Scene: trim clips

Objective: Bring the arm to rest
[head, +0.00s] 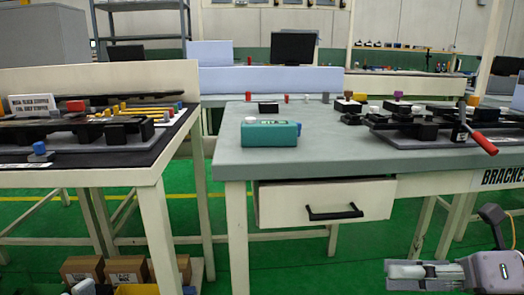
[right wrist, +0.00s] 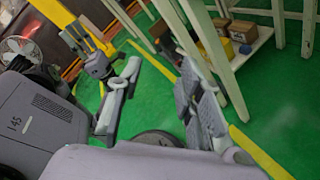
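My right gripper (head: 408,273) is low at the right in the head view, below the bench top and over the green floor. Its fingers point left there. In the right wrist view its two fingers (right wrist: 160,95) stand apart with only green floor between them, so it is open and empty. My left gripper is outside the head view. A small grey shape (right wrist: 97,65) at the upper left of the right wrist view looks like it, but its fingers are too small to read.
A grey bench (head: 340,150) with a drawer (head: 325,203) stands ahead, bearing a teal device (head: 270,133) and a clip fixture (head: 430,137). A dark-topped bench (head: 110,158) stands left, with cardboard boxes (head: 125,270) low beneath. Green floor (head: 290,265) is open in front.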

